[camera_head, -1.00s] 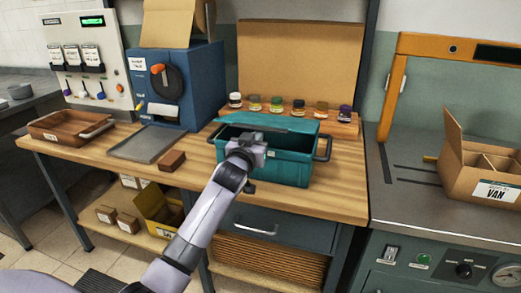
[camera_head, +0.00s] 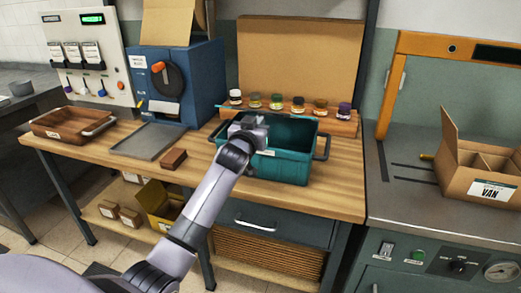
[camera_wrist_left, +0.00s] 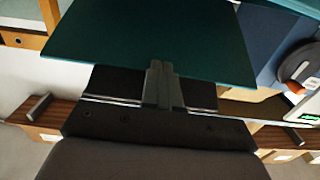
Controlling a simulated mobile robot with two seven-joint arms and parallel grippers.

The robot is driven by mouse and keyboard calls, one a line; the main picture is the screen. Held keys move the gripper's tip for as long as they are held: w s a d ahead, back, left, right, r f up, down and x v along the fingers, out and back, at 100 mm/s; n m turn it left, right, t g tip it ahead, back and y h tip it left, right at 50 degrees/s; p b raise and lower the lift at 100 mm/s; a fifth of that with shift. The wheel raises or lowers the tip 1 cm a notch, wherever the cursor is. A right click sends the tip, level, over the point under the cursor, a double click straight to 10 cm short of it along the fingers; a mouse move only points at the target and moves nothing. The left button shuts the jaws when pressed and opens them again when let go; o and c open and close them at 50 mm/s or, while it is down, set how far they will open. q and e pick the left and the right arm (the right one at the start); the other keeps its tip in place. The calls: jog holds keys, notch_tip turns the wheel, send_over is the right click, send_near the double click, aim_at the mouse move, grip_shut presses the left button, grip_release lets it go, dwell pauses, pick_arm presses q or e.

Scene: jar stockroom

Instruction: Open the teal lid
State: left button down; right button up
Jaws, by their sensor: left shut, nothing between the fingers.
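The teal box (camera_head: 291,168) stands on the wooden workbench, and its inside shows from above. Its teal lid is raised at the back and shows almost edge-on in the head view, as a thin strip below the jars. In the left wrist view the lid (camera_wrist_left: 130,40) is a broad teal panel just beyond my fingertips. My left gripper (camera_head: 252,122) is at the left part of the box opening, shut and empty. Its fingers (camera_wrist_left: 160,72) overlap the lid's near edge in the wrist view; I cannot tell whether they touch it. My right gripper is not in view.
Several small jars (camera_head: 276,102) stand on a wooden riser behind the box. A small brown block (camera_head: 173,159), a grey tray (camera_head: 147,142) and a brown tray (camera_head: 72,123) lie to the left. A divided cardboard box (camera_head: 482,168) stands on the right counter.

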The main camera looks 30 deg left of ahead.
pick_arm(q)
jog(key=shift+w+a+r+p, duration=0.1)
jog(key=shift+w+r+p, duration=0.3)
jog(key=shift+r, duration=0.3)
jog(key=shift+w+a+r+p, duration=0.1)
jog(key=shift+w+r+p, duration=0.3)
jog(key=shift+r, duration=0.3)
jog(key=shift+w+a+r+p, duration=0.1)
jog(key=shift+w+r+p, duration=0.25)
jog(key=shift+r, duration=0.35)
jog(key=shift+w+a+r+b, duration=0.2)
jog(key=shift+w+r, duration=0.15)
jog(key=shift+w, duration=0.35)
jog(key=shift+w+a+r+b, duration=0.2)
jog(key=shift+w+r, duration=0.2)
jog(key=shift+w, duration=0.3)
jog(key=shift+w+a+r+b, duration=0.1)
jog(key=shift+w+r+b, duration=0.2)
jog(key=shift+w, duration=0.4)
